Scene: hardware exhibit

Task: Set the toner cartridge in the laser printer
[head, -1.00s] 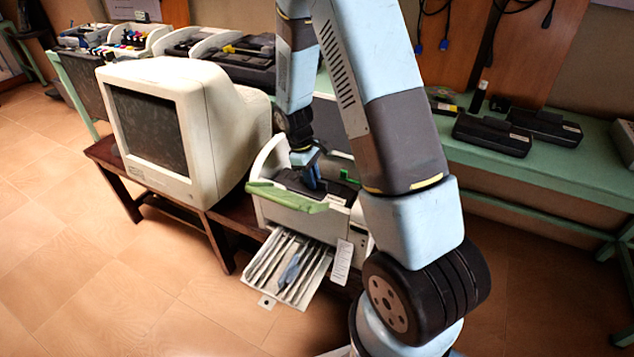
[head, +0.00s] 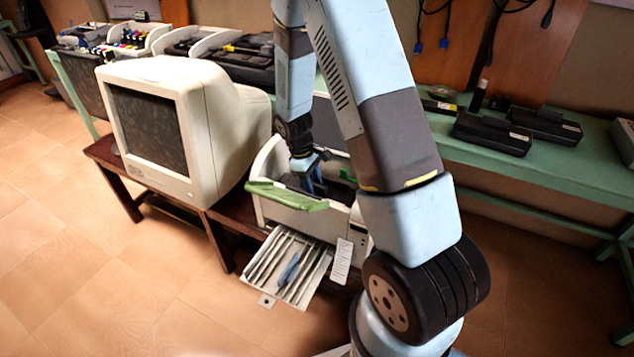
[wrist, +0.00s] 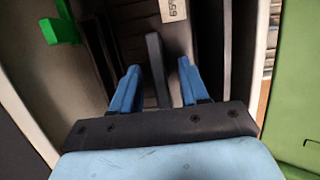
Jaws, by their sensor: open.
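The laser printer (head: 289,213) is a pale box with its top open, a green flap (head: 288,197) at its front and a green tab inside. My gripper (wrist: 157,82) is open inside the printer's opening, its two blue fingers apart. The toner cartridge (wrist: 155,62) appears as a dark part down in the bay. Its upright grey grip stands between my fingers, with a gap on each side. In the head view my gripper (head: 314,187) reaches down into the printer. My arm hides part of the printer, and how deep the cartridge sits is hard to tell.
A beige CRT monitor (head: 180,130) stands close to the printer's left on a dark wooden bench (head: 215,222). The printer's paper tray (head: 297,272) juts out in front. A green table (head: 570,172) behind holds more black cartridges (head: 492,134). The tiled floor is clear at left.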

